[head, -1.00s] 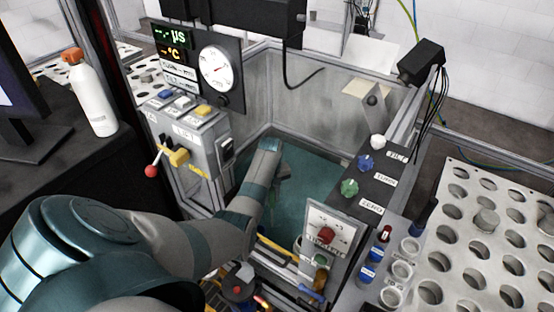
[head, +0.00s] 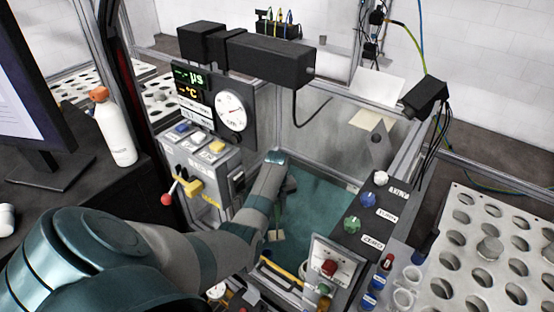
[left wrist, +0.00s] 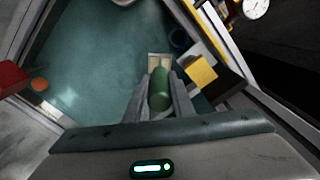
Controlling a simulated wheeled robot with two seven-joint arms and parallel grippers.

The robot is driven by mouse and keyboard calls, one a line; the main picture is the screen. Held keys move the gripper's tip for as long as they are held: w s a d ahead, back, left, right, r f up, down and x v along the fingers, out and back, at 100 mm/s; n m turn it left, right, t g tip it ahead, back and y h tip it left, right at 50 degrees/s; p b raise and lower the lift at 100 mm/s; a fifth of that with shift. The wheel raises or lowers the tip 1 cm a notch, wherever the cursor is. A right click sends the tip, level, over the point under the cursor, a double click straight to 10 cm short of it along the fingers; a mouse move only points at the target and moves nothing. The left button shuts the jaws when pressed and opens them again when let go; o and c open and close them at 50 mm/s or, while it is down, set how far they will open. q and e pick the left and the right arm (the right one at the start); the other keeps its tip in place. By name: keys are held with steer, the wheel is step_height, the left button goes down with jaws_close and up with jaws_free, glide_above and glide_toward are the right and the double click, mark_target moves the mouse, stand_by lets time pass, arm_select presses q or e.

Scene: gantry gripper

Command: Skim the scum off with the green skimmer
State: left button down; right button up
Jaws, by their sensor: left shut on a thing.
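My left gripper (head: 286,188) reaches down into the tank over the teal water (head: 318,205). In the left wrist view its two fingers (left wrist: 160,103) are shut on the green handle of the skimmer (left wrist: 160,88). A pale, flat part (left wrist: 159,61) shows just beyond the handle. In the head view a small pale patch (head: 276,236) shows below the gripper, close to the water. I cannot tell whether it touches the surface. I cannot make out scum clearly on the water. My right gripper is not in view.
Grey tank walls (head: 322,120) surround the water. An orange round thing (left wrist: 40,85) and a yellow block (left wrist: 203,72) flank the wrist view.

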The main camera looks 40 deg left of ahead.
mark_target(277, 202)
arm_select(q)
steer(key=shift+r+p, duration=2.05)
steer(key=shift+r, duration=0.25)
steer(key=shift+b, duration=0.3)
steer(key=shift+r, duration=2.3)
